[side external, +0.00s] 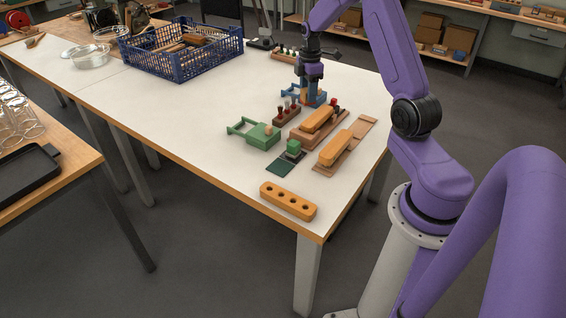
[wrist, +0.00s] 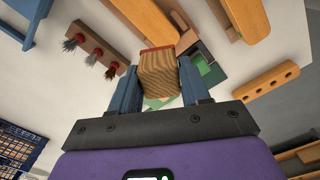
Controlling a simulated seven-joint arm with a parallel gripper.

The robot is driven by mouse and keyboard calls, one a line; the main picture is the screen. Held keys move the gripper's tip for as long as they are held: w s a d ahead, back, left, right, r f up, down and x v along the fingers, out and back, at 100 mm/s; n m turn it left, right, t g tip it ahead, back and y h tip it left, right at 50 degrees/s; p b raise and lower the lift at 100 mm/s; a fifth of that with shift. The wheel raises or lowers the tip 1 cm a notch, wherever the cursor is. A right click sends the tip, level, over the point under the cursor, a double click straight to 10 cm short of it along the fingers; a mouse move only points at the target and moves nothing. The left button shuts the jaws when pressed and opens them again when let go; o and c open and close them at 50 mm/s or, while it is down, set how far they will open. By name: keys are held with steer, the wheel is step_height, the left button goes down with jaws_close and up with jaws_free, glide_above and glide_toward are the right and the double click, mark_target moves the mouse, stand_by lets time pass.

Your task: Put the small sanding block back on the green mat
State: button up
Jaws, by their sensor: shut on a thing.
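My gripper (side external: 312,95) is above the far part of the white table, beside a blue clamp. In the wrist view, its blue fingers (wrist: 160,90) are shut on a wood-grained block with a reddish edge, the sanding block (wrist: 160,75). In the side view the block is small and mostly hidden between the fingers. The dark green mat (side external: 279,168) lies near the table's front edge, apart from my gripper. A small green block (side external: 294,148) stands at the mat's back edge. The mat is partly visible in the wrist view (wrist: 216,76).
A green clamp (side external: 262,136), a brush rack (side external: 287,114) and two orange handles (side external: 318,119) (side external: 335,148) on wooden boards crowd the area around the mat. An orange block with holes (side external: 288,201) lies in front. A blue crate (side external: 180,55) stands at the back left. The left table centre is clear.

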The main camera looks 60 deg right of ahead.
steer(key=s+a+n, duration=0.3)
steer(key=s+a, duration=0.5)
steer(key=a, duration=0.3)
steer(key=s+a+n, duration=0.4)
steer(key=s+a, duration=0.3)
steer(key=a, duration=0.4)
glide_above(280, 167)
steer(key=f, duration=1)
steer(key=shift+s+f, duration=0.2)
steer(key=shift+s, duration=0.05)
steer(key=shift+w+d+f, duration=0.1)
steer(key=shift+w+f, duration=0.1)
steer(key=shift+f, duration=1.55)
steer(key=shift+f, duration=0.1)
steer(key=o, duration=1)
